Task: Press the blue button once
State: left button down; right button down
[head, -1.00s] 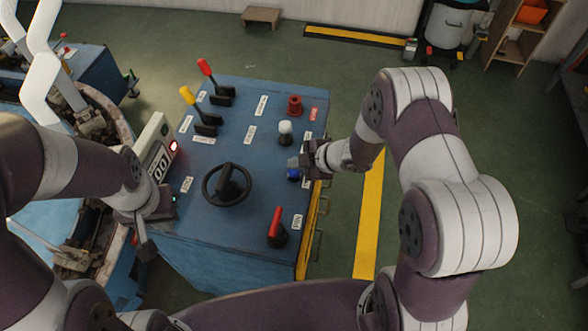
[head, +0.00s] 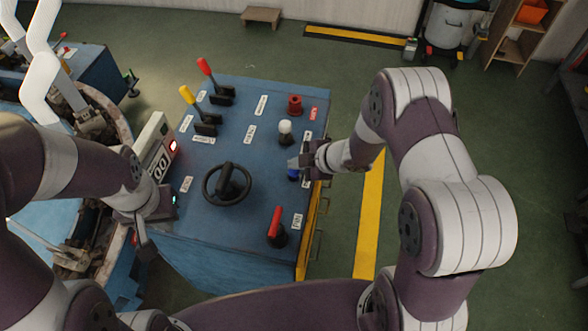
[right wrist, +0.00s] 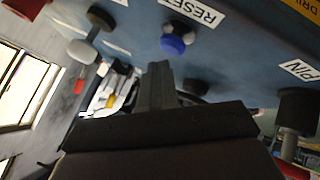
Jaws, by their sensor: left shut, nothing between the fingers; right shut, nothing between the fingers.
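The blue button (head: 293,175) sits near the right edge of the blue control console (head: 190,255), partly covered by my right gripper in the head view. In the right wrist view the blue button (right wrist: 172,45) shows by a RESET label (right wrist: 193,11). My right gripper (head: 294,162) is shut and empty, its fingertips beside and over the button. In the right wrist view its shut fingers (right wrist: 158,70) point toward the button with a small gap in the picture; contact cannot be told. My left gripper (head: 147,248) is shut and empty at the console's left side.
A white knob (head: 285,127) and a red button (head: 294,104) stand behind the blue button. A black handwheel (head: 227,184) is to its left and a red-handled lever (head: 276,222) in front. Yellow (head: 187,95) and red (head: 204,66) levers rise at the back left.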

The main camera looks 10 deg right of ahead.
aim_at(297, 172)
jog(key=shift+f, duration=0.25)
jog(key=shift+f+b, duration=0.55)
jog(key=shift+f, duration=0.1)
dwell(0.6)
jog(key=shift+r, duration=0.1)
jog(key=shift+r+p, duration=0.95)
jog(key=shift+p, duration=0.1)
notch_tip(297, 172, up, 5)
jog(key=p, duration=0.4)
jog(key=shift+r+p, duration=0.1)
jog(key=shift+p, duration=0.3)
